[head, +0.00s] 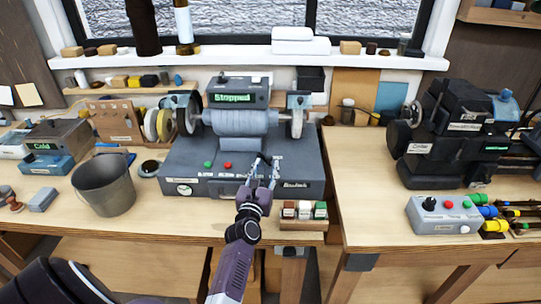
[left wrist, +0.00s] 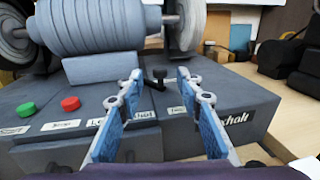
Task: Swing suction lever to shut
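The grey grinder-like machine (head: 240,158) stands on the bench, its display (head: 232,97) reading "Stopped". In the left wrist view a small black lever with a knob (left wrist: 159,75) stands up from the machine's top front edge, probably the suction lever; its label is too small to read surely. My left gripper (head: 264,164) is at the machine's front right. In the left wrist view its blue-padded fingers (left wrist: 158,84) are apart, with the lever beyond and between the tips. I cannot tell whether they touch it. My right gripper is not in view.
Green (head: 208,164) and red (head: 228,165) buttons sit left of my gripper. A grey bucket (head: 104,186) stands at left. A small rack of coloured blocks (head: 304,211) is at the front edge, right of my gripper. A dark machine (head: 450,135) stands on the right bench.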

